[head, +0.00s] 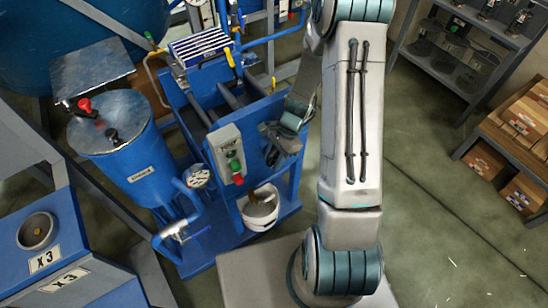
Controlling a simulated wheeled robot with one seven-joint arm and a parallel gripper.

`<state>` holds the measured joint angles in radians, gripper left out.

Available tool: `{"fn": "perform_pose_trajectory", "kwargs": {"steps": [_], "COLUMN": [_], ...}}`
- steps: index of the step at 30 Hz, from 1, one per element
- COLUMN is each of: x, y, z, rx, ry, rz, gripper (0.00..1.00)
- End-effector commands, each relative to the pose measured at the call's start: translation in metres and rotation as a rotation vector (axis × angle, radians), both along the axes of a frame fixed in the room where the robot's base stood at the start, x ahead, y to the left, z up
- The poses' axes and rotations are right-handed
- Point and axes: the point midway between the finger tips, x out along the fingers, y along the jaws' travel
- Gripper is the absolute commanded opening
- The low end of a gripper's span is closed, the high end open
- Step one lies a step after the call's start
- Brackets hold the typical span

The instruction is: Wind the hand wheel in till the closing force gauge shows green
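A blue press-like frame (213,84) with dark bars stands in the middle of the head view. My gripper (277,143) is at its right side, beside the grey control box, with dark fingers pointing down and left. The fingers are small and partly overlapped by my wrist, so I cannot tell whether they are open or touching anything. I cannot make out the hand wheel; it may be hidden behind my gripper and arm. A round white-faced gauge (197,175) sits at the frame's left front. Its reading is too small to tell, as is whether it is the closing force gauge.
The grey control box (227,152) has green and red buttons. A white bucket (261,208) stands below it. A blue tank (122,150) with a red-handled valve is at left. A shelf (455,55) and a rack of boxes (500,165) stand at right.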

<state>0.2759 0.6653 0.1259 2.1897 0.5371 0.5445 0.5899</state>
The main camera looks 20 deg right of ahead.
Motion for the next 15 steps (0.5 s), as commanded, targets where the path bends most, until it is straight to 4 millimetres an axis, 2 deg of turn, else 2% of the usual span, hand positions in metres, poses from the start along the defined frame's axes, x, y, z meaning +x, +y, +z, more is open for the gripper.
{"fn": "perform_pose_trajectory", "kwargs": {"steps": [10, 11, 14, 15], "x": [-0.0003, -0.0003, -0.0003, -0.0003], "y": [0.0015, 0.0015, 0.0015, 0.0015], "z": [-0.0042, -0.0042, -0.0041, -0.0041], "rx": [-0.001, -0.001, -0.001, -0.001], "ry": [-0.001, -0.001, -0.001, -0.001], "rz": [-0.001, -0.001, 0.000, 0.000], "gripper": [0.35, 0.32, 0.04, 0.00]}}
